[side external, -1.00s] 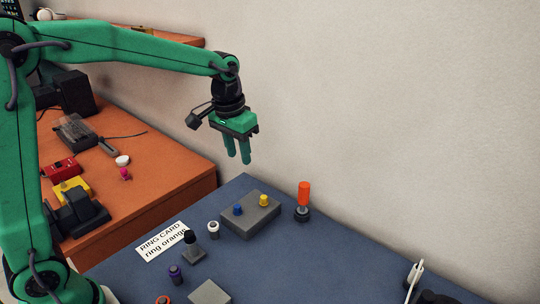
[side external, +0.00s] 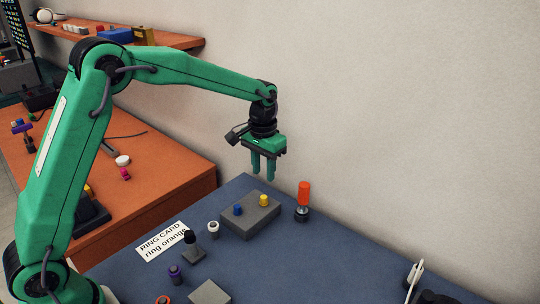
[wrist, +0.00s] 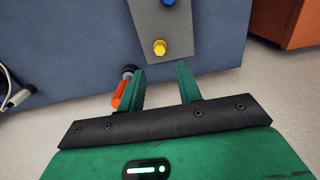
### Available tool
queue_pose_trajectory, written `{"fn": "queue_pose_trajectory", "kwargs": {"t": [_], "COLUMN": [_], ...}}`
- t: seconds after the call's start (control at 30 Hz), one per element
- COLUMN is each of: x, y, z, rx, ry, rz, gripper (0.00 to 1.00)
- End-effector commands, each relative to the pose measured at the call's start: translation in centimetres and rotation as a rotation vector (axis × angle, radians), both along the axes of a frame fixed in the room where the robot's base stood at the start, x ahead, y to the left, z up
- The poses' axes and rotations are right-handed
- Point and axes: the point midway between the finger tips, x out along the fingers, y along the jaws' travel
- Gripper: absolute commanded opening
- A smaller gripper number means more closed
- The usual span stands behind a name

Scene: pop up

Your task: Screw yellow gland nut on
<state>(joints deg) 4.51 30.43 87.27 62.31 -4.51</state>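The yellow gland nut (side external: 263,200) sits on top of the grey block (side external: 250,222), at its far right end, with a blue nut (side external: 238,210) to its left on the same block. In the wrist view the yellow gland nut (wrist: 160,48) lies just beyond and between the fingertips. My gripper (side external: 263,178) hangs pointing down above the yellow nut, clear of it. In the wrist view my gripper (wrist: 160,68) has its fingers apart with nothing between them.
An orange-topped post (side external: 303,197) stands close right of the block, near the wall.

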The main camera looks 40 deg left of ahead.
Motion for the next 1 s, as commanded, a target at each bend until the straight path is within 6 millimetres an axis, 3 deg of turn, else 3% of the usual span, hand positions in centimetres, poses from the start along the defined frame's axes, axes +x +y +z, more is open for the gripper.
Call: {"fn": "queue_pose_trajectory", "kwargs": {"t": [0.27,0.93,1.0], "x": [0.0,-0.1,0.0], "y": [0.0,0.0,0.0], "z": [-1.7,-8.7,-8.7], "rx": [0.000,0.000,0.000], "ry": [0.002,0.003,0.000], "rz": [0.000,0.000,0.000], "gripper": [0.34,0.34,0.25]}}
